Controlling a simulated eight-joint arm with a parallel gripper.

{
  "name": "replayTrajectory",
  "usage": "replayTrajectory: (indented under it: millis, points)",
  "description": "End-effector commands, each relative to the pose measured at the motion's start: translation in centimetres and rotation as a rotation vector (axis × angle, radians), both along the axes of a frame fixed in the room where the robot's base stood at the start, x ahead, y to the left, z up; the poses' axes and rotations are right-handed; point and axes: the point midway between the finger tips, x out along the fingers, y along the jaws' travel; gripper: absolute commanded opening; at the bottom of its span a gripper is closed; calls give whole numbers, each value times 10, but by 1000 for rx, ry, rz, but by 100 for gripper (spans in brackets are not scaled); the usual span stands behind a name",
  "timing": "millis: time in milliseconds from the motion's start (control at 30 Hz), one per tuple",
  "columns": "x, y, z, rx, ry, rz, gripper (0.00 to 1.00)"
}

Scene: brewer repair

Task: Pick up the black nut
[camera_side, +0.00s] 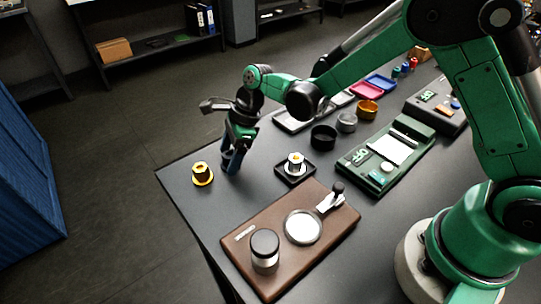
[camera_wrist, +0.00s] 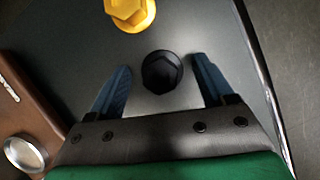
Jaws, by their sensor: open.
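The black nut (camera_wrist: 162,72) is a dark hexagonal piece on a round flange, lying on the dark table in the wrist view. My gripper (camera_wrist: 166,88) is open, with one blue finger on each side of the nut and a gap on both sides. In the side view my gripper (camera_side: 233,163) points down near the table's far left part. The nut is hidden there behind the fingers. I cannot tell how high the fingertips are above the table.
A yellow nut (camera_side: 202,174) stands left of my gripper, and a silver nut sits in a black square tray (camera_side: 295,178) to the right. A brown board (camera_side: 250,225) with a jar is in front. Several cups and a green device (camera_side: 385,158) stand farther right.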

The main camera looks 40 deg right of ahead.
Motion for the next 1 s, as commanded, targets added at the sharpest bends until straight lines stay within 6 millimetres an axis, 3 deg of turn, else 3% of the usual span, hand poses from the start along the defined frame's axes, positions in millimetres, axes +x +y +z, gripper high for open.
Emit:
replayTrajectory:
  millis: [300, 567, 1000]
  points:
    - [0, 1, -4, 0, -1, 1, 74]
    - [0, 1, -3, 0, -1, 1, 1]
    - [1, 1, 6, 0, -1, 1, 0]
